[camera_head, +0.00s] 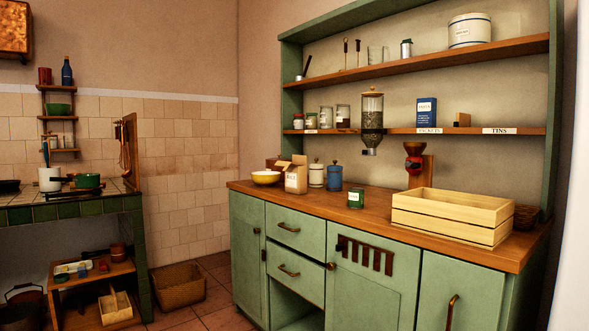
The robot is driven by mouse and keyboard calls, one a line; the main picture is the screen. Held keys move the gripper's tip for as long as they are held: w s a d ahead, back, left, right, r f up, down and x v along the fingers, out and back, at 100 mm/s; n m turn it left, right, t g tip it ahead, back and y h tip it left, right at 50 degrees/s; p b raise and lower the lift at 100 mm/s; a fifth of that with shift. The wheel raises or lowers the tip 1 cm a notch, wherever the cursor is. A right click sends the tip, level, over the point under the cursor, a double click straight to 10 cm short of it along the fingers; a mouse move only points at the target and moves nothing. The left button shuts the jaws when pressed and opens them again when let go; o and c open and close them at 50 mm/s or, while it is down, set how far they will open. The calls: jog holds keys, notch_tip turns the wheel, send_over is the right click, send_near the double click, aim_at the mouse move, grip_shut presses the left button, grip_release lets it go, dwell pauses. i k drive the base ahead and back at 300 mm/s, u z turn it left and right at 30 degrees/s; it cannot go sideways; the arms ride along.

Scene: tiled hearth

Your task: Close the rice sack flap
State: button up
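A small tan sack (296,182) with a pale label stands upright on the wooden counter of the green dresser, near its left end; its label is too small to read. I take it for the rice sack. Its top is open, and a flap (283,164) sticks out to the left, over the area of the yellow bowl. My gripper is not in view, and nothing touches the sack.
The yellow bowl (265,177) stands left of the sack; a cream jar (316,175) and a blue jar (334,178) stand to its right. A green tin (355,198) is in front of these. A wooden crate (450,216) fills the counter's right part. A glass dispenser (372,115) hangs above.

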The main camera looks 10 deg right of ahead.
aim_at(285, 164)
jog(key=u, duration=0.25)
jog(key=i, duration=1.7)
jog(key=u, duration=0.7)
jog(key=i, duration=0.35)
jog(key=u, duration=0.15)
